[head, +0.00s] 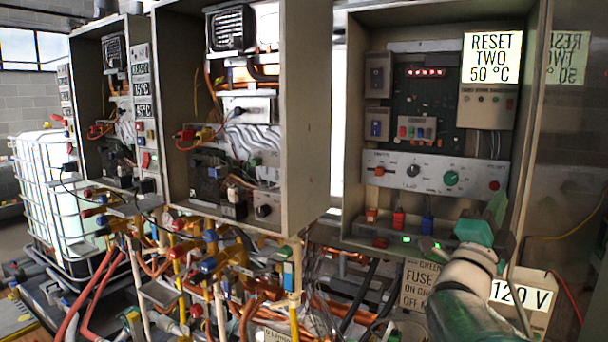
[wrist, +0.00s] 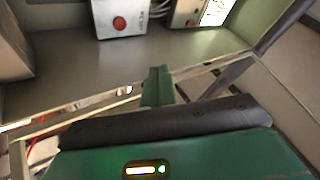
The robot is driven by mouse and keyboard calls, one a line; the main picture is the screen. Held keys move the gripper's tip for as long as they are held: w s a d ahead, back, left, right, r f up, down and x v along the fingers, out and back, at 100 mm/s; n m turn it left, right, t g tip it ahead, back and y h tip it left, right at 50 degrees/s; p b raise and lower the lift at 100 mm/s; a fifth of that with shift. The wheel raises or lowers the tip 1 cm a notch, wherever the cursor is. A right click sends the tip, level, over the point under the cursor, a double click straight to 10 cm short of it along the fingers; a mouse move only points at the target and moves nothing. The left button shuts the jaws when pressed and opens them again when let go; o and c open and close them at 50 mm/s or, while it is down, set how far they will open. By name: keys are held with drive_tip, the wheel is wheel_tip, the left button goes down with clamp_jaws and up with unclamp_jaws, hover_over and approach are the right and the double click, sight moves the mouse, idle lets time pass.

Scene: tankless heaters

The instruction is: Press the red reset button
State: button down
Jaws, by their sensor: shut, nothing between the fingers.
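The red round button (head: 494,185) sits at the right end of a pale control panel (head: 435,173) in the right-hand open heater cabinet. The button also shows in the wrist view (wrist: 119,23), on the end of the panel near the top edge; its small lettering is not readable. My gripper (head: 497,206) is green and is in front of the lower right of this cabinet, just below the button in the head view. In the wrist view, its closed fingers (wrist: 157,86) point up the picture, apart from the button and to its lower right. Nothing is held.
A sign (head: 491,57) reading "RESET TWO 50 °C" is above a grey box (head: 487,107). The panel also carries a green knob (head: 451,178). The cabinet's right side wall (head: 530,120) stands close to my gripper. Pipes and valves (head: 215,265) crowd the lower left.

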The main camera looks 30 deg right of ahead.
sight(494, 186)
drive_tip(key=shift+w+d, duration=0.1)
drive_tip(key=shift+w, duration=0.05)
drive_tip(key=shift+w+d, duration=0.65)
drive_tip(key=shift+d, duration=0.6)
drive_tip(key=shift+w+d, duration=0.65)
drive_tip(key=shift+d, duration=0.65)
drive_tip(key=shift+w+d, duration=0.65)
drive_tip(key=shift+d, duration=0.6)
drive_tip(key=shift+w+d, duration=0.1)
drive_tip(key=shift+w+d, duration=0.1)
drive_tip(key=shift+d, duration=0.2)
drive_tip(key=shift+w+d, duration=0.15)
drive_tip(key=shift+d, duration=0.15)
drive_tip(key=shift+a, duration=0.1)
drive_tip(key=shift+s+a, duration=0.35)
drive_tip(key=shift+a, duration=0.25)
drive_tip(key=shift+a, duration=0.1)
